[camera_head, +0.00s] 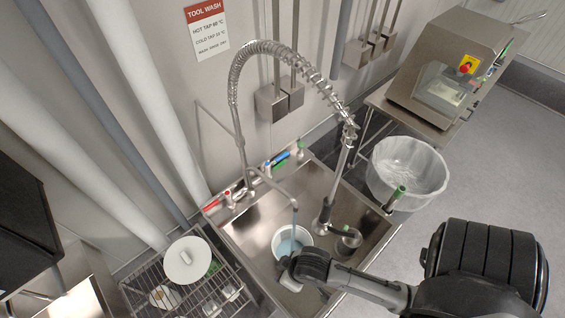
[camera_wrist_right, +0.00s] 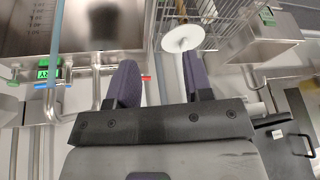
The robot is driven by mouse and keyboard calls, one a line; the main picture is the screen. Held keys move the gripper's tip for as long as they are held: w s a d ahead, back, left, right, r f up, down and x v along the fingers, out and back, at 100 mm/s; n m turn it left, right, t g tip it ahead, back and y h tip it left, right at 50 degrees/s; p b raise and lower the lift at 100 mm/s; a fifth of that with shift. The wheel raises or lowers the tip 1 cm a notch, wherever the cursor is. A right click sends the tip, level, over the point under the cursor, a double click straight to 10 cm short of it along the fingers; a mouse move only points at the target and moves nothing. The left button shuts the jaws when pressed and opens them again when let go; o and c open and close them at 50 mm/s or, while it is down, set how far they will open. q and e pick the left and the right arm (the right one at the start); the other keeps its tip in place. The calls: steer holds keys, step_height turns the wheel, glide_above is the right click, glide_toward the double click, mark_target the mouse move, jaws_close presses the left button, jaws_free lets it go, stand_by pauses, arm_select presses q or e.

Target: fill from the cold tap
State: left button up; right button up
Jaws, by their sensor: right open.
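The steel sink (camera_head: 255,238) holds a white bucket (camera_head: 280,238). A bluish stream (camera_head: 294,225) runs from the thin spout (camera_head: 280,189) into the bucket, whose inside looks pale blue. Blue-marked (camera_head: 268,169) and red-marked (camera_head: 211,203) tap handles are on the sink's back ledge. The wrist view shows blue (camera_wrist_right: 64,85) and red (camera_wrist_right: 147,78) handle parts. My right gripper (camera_head: 286,272) is just in front of the bucket; whether they touch is unclear. In the wrist view my right gripper (camera_wrist_right: 160,68) is open with nothing between its fingers. My left gripper is not visible.
A sprung hose faucet (camera_head: 322,80) arches over the sink. A wire rack (camera_head: 225,287) with a white disc (camera_head: 187,260) stands at left. A translucent tub (camera_head: 408,172) and a steel machine (camera_head: 450,75) stand at right. A wall sign (camera_head: 207,30) reads TOOL WASH.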

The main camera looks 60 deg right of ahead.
steer(key=w+d+f+m+b, duration=0.1)
steer(key=w+f+b, duration=0.25)
steer(key=f, duration=0.35)
steer(key=w+f+m+b, duration=0.1)
steer(key=w+f+b, duration=0.1)
steer(key=f+b, duration=0.4)
steer(key=m+t+h+b, duration=0.1)
steer(key=m+t+b, duration=1)
steer(key=m+b, duration=1)
glide_toward(284, 157)
steer(key=w+f+n+b, duration=0.1)
steer(key=w+b, duration=0.1)
steer(key=w, duration=0.1)
steer(key=w+n+b, duration=0.1)
steer(key=w+b, duration=0.2)
steer(key=w, duration=0.1)
steer(key=w+f+n+b, duration=0.1)
steer(key=w+n+b, duration=0.1)
steer(key=w, duration=0.1)
steer(key=shift+w+f, duration=0.3)
steer(key=shift+w, duration=0.05)
steer(key=c, duration=0.5)
jaws_close()
